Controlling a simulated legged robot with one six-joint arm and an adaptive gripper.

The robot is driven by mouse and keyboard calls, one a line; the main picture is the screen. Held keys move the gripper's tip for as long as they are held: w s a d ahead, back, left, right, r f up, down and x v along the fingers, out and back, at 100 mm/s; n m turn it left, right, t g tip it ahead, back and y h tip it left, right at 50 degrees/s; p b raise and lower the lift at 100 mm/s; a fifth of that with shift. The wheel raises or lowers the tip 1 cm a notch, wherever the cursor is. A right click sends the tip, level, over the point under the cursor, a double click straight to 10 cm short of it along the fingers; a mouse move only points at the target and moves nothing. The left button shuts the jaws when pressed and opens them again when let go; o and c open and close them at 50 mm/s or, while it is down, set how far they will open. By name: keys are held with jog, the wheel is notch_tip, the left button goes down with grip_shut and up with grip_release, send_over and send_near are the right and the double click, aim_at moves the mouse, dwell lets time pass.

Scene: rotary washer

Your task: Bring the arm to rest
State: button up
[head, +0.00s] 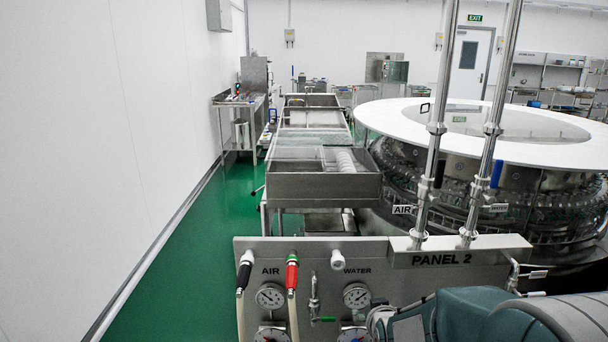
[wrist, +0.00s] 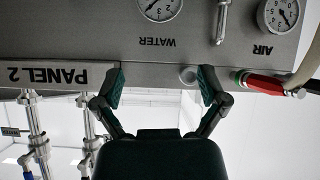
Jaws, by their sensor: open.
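My gripper (wrist: 161,86) shows in the wrist view with its two dark fingers spread wide and nothing held between them. The wrist picture is upside down. The fingertips appear over the lower-edge strip of the panel in that picture, with a white round fitting (wrist: 188,76) near the right-hand finger. I cannot tell whether anything is touched. In the head view, my teal and grey arm (head: 475,315) lies at the bottom right, in front of the panel. The fingers are not clear there.
The steel PANEL 2 (head: 450,258) carries gauges (head: 270,296), a red-handled hose fitting (head: 291,272) and a black one (head: 245,268). Two upright pipes (head: 430,150) rise from it. Behind stand a round washer (head: 545,150) and a steel sink (head: 325,190). Green floor (head: 190,260) is clear at left.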

jog(key=s+r+g, duration=0.2)
jog(key=s+r, duration=0.4)
jog(key=s, duration=0.7)
jog(key=s+r+m+g, duration=0.1)
jog(key=s+r+g, duration=0.2)
jog(key=s, duration=1)
notch_tip(320, 180, up, 3)
jog(key=shift+s+f+g, duration=0.1)
jog(key=shift+s+g, duration=0.2)
dwell(0.4)
